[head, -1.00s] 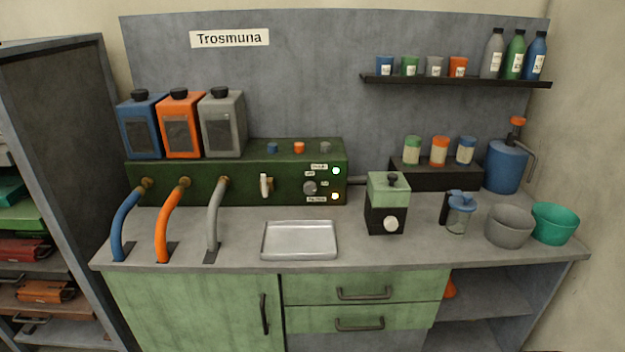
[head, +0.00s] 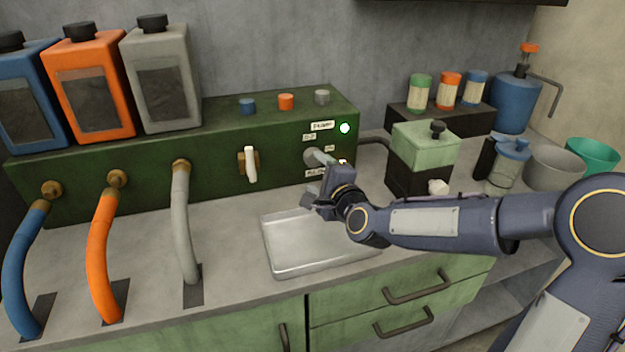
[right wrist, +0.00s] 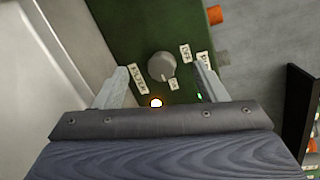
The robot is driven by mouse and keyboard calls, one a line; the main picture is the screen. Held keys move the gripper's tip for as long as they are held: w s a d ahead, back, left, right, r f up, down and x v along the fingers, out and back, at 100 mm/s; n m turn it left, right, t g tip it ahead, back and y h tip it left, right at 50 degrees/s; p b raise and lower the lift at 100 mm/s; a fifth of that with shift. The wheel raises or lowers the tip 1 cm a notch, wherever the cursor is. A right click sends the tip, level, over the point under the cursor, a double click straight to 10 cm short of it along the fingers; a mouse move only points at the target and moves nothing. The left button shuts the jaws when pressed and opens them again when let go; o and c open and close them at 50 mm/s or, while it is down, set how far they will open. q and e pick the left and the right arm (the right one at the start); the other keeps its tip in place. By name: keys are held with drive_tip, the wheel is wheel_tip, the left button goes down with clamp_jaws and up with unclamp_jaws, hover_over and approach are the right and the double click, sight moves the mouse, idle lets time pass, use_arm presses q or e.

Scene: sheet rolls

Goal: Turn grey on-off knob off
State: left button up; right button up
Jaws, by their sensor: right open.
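The grey knob (head: 310,156) sits on the front of the dark green machine box (head: 220,185), near its right end. In the right wrist view the round grey knob (right wrist: 162,65) lies between my two spread fingers, with small ON and OFF labels beside it. My right gripper (head: 322,160) is open in front of the knob; its fingers look pale grey in the right wrist view (right wrist: 161,68). Contact with the knob cannot be told. A green light (head: 345,128) and a warm white light (right wrist: 156,103) glow near it. My left gripper is not in view.
A metal tray (head: 285,255) lies under my right arm. A green-topped grinder-like device (head: 425,145) stands right of the knob. A white lever (head: 250,164) and blue, orange and grey hoses (head: 183,225) are to the left. Coloured buttons (head: 286,102) top the box.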

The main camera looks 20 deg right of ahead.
sight(314, 161)
drive_tip(key=w+f+m, duration=0.1)
drive_tip(key=m, duration=0.1)
drive_tip(key=w+d+m+t+h, duration=0.1)
drive_tip(key=w+m, duration=0.1)
drive_tip(key=w+d+f+m+h+b, duration=0.1)
drive_tip(key=shift+w+f+m+t, duration=0.25)
drive_tip(key=shift+f+m+t, duration=0.1)
drive_tip(key=shift+m+t, duration=0.05)
drive_tip(key=w, duration=0.7)
drive_tip(key=shift+a, duration=0.1)
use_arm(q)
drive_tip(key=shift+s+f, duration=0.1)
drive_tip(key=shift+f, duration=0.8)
use_arm(e)
drive_tip(key=shift+s, duration=0.1)
drive_tip(key=shift+c, duration=0.4)
drive_tip(key=c, duration=0.9)
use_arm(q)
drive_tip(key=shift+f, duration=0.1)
